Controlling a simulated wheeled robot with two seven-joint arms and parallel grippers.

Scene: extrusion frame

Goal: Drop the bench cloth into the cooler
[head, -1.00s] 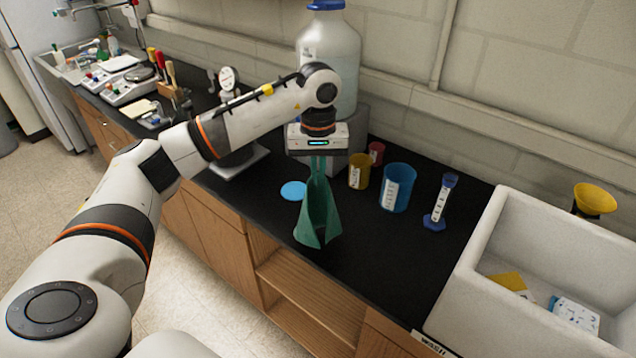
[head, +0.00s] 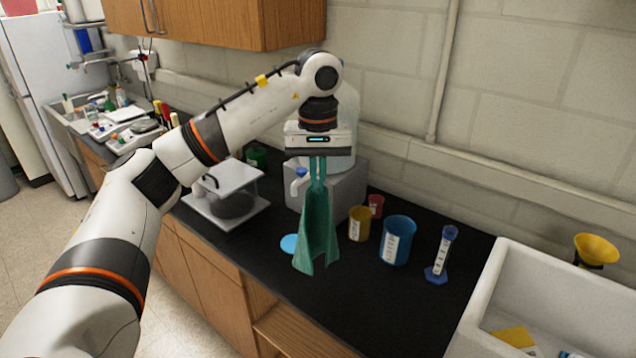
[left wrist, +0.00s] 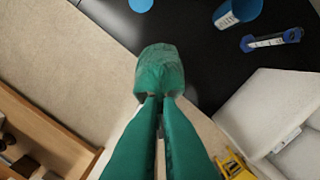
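My left gripper (head: 318,170) is shut on the bench cloth (head: 318,235), a green cloth pinched at its top. The cloth hangs down in folds in front of the counter items, with its lower end spread. In the left wrist view the cloth (left wrist: 160,72) fills the middle below the gripper and hides part of the counter edge and what lies beneath. My right gripper is not in view.
The black counter (head: 350,300) holds a yellow beaker (head: 359,223), a blue beaker (head: 398,240), a red beaker (head: 376,206), a blue-based cylinder (head: 441,255) and a blue disc (head: 289,243). A grey block (head: 345,185) carries a large bottle.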

